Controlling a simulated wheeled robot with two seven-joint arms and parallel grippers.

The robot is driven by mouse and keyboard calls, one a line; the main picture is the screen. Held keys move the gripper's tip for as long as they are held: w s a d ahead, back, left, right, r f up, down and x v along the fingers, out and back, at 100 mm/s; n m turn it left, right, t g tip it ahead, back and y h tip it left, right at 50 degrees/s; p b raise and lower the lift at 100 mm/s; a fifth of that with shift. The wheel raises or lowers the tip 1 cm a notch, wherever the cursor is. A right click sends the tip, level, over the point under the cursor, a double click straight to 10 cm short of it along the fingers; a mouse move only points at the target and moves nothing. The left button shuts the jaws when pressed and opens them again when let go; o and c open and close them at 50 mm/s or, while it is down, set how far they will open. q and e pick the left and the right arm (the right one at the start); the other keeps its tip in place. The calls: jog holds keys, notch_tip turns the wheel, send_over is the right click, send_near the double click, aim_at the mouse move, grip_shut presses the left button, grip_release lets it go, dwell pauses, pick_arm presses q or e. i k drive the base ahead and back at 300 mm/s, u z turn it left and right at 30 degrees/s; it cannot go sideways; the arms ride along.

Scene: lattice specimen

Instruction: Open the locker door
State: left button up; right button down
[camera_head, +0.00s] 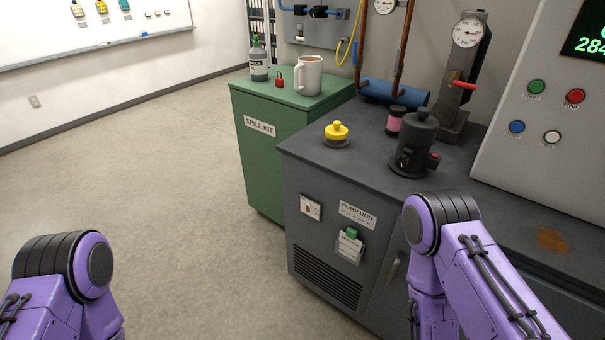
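Nothing in view is marked as a locker. The grey pump unit cabinet (310,243) has a front panel with a dark upright handle (395,268) right of its "PUMP UNIT" label; I cannot tell if this is the locker door. The panel looks shut, and my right arm hides its right part. A green cabinet (262,168) labelled "SPILL KIT" stands behind and to the left. Only purple links of my arms show, at the lower left and lower right; both grippers are out of view.
The grey top holds a yellow-knobbed item (336,131), a dark pump-like device (412,150) and a gauge stand (463,80). A bottle (259,62), a red padlock (280,80) and a mug (308,76) stand on the green cabinet. The floor (150,170) at left is clear.

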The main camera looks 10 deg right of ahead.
aim_at(262, 124)
jog(key=z, duration=0.1)
jog(key=k, duration=0.45)
jog(key=u, duration=1.15)
jog(key=i, duration=0.8)
jog(key=u, duration=0.6)
jog(key=i, duration=0.9)
jog(key=z, duration=0.75)
jog(key=i, duration=0.7)
jog(key=z, duration=1.15)
jog(key=i, duration=0.3)
jog(key=z, duration=0.25)
